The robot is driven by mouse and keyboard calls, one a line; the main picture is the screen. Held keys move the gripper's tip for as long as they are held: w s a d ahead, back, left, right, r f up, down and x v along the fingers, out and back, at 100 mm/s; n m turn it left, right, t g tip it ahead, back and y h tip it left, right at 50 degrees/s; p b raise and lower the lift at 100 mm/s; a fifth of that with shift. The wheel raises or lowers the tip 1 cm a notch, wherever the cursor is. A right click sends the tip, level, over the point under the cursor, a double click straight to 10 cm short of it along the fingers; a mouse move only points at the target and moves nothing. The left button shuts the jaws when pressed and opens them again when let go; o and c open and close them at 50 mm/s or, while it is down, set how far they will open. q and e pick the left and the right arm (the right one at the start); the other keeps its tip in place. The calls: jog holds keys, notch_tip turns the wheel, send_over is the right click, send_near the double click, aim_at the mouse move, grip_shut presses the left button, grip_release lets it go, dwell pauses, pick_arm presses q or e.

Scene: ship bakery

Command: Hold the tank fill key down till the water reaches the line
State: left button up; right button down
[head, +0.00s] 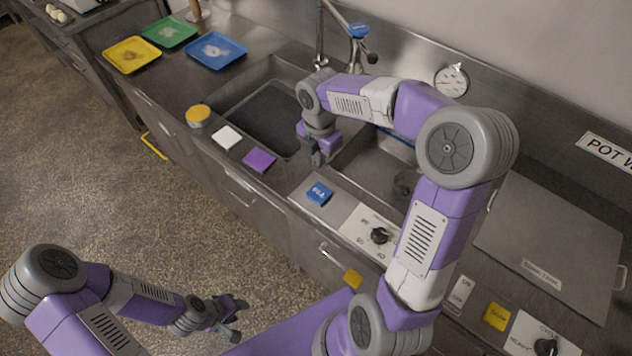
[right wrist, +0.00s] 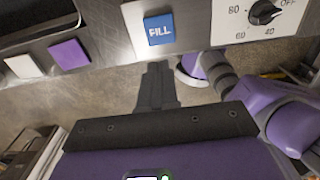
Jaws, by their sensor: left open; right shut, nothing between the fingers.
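The blue FILL key (head: 319,193) sits on a pale plate on the counter's front strip; it also shows in the right wrist view (right wrist: 159,29). My right gripper (head: 318,158) is shut and empty, above the sink front and beyond the key in the head view. In the right wrist view its fingers (right wrist: 157,75) point toward the key, with a gap in the picture. The right-hand basin (head: 350,160) is partly hidden by my right arm; a short blue stripe shows at its back. I cannot make out a water level. My left gripper (head: 235,308) is open, low over the floor.
A temperature dial (head: 379,236) is right of the key. A purple square (head: 259,160), a white square (head: 227,137) and a yellow round piece (head: 198,114) lie to its left. A faucet (head: 358,32) and gauge (head: 451,80) are behind. A flat lid (head: 550,235) covers the right side.

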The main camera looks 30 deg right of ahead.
aim_at(318, 193)
notch_tip(318, 193, down, 14)
jog(key=b, duration=0.2)
jog(key=shift+f+b, duration=0.1)
jog(key=shift+b, duration=0.2)
dwell(0.3)
